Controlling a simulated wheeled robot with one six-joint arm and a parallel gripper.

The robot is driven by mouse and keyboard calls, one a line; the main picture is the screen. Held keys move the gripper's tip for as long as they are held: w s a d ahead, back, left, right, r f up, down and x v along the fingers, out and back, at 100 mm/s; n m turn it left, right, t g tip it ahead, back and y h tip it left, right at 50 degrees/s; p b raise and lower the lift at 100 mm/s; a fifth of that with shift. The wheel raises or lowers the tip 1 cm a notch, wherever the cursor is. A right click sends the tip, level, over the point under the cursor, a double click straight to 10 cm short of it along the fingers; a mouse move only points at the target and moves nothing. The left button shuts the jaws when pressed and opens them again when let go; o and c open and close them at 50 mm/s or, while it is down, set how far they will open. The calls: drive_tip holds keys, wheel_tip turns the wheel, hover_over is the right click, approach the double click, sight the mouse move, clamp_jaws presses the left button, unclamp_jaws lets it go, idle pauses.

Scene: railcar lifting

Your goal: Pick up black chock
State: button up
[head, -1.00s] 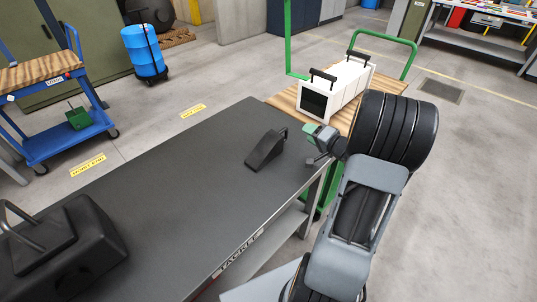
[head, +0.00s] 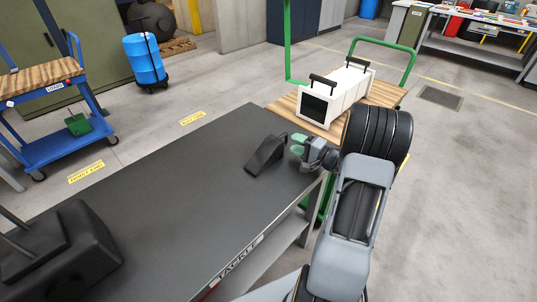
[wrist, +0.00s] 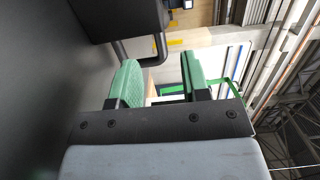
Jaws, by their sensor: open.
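The black chock (head: 264,158) is a dark wedge with a handle at its tall end. It stands on the dark grey table top (head: 190,190) near the far right corner. My gripper (head: 298,146) is open just right of the chock, its green fingers pointing toward the chock's handle end. In the wrist view the green fingers (wrist: 156,84) are apart with nothing between them. A dark block with a bent handle bar, likely the chock (wrist: 115,15), shows at the top left there, just beyond the fingers. Whether a finger touches the handle I cannot tell.
A green cart (head: 397,97) with a wooden deck carries a white box with black handles (head: 330,98) behind the table. A large black block (head: 65,255) stands at the table's near left. A blue trolley (head: 65,140) is at far left. The table's middle is clear.

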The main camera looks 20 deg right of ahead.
sight(283, 137)
drive_tip(key=shift+x, duration=2.65)
drive_tip(key=shift+d, duration=0.1)
clamp_jaws()
